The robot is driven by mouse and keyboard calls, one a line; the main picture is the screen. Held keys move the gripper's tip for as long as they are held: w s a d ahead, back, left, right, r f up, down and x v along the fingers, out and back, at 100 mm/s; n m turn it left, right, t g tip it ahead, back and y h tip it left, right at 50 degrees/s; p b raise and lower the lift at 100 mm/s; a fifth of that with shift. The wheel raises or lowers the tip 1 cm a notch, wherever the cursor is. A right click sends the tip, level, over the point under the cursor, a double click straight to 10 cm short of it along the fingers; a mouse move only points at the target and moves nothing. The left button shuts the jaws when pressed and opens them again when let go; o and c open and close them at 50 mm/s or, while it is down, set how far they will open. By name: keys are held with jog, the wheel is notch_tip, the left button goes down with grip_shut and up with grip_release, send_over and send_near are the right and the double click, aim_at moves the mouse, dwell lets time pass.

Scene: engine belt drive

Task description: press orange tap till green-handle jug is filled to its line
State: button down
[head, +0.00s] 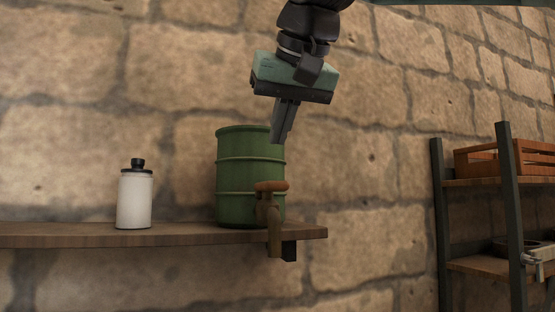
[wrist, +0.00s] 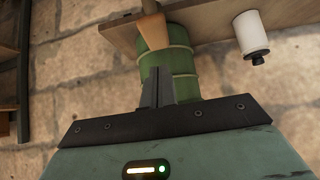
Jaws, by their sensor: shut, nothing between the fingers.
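The tap has an orange-brown top (head: 271,186) and a brown body (head: 273,222); it is on the front of a green barrel (head: 235,180) on a wooden shelf. In the wrist view the tap (wrist: 153,31) shows at the top, in front of the barrel (wrist: 183,62). My gripper (head: 277,141) is shut and empty, pointing down above the tap and apart from it. Its closed fingers also show in the wrist view (wrist: 156,72). I see no green-handle jug in either view; the space below the tap is only partly in frame.
A white bottle with a dark cap (head: 135,199) stands on the wooden shelf (head: 70,236), left of the barrel. A dark-framed rack (head: 508,210) at the right holds a wooden crate (head: 500,157). The wall between shelf and rack is clear.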

aim_at(278, 185)
jog(key=shift+w+a+f, duration=0.1)
jog(key=shift+w+f, duration=0.1)
jog(key=shift+f, duration=0.65)
jog(key=shift+w+f, duration=0.15)
jog(key=shift+f, duration=0.7)
jog(key=shift+w+a+f, duration=0.1)
jog(key=shift+w+f, duration=0.1)
jog(key=shift+f, duration=0.65)
jog(key=f+t+b, duration=0.1)
jog(key=b, duration=0.4)
jog(key=s+f+t+b, duration=0.1)
jog(key=f+b, duration=0.1)
jog(key=b, duration=0.3)
jog(key=shift+d+t+y, duration=0.2)
jog(key=shift+t+y, duration=0.2)
jog(key=shift+b, duration=0.7)
jog(key=shift+s+r+t, duration=0.1)
jog(key=shift+t, duration=0.2)
jog(key=shift+f, duration=0.25)
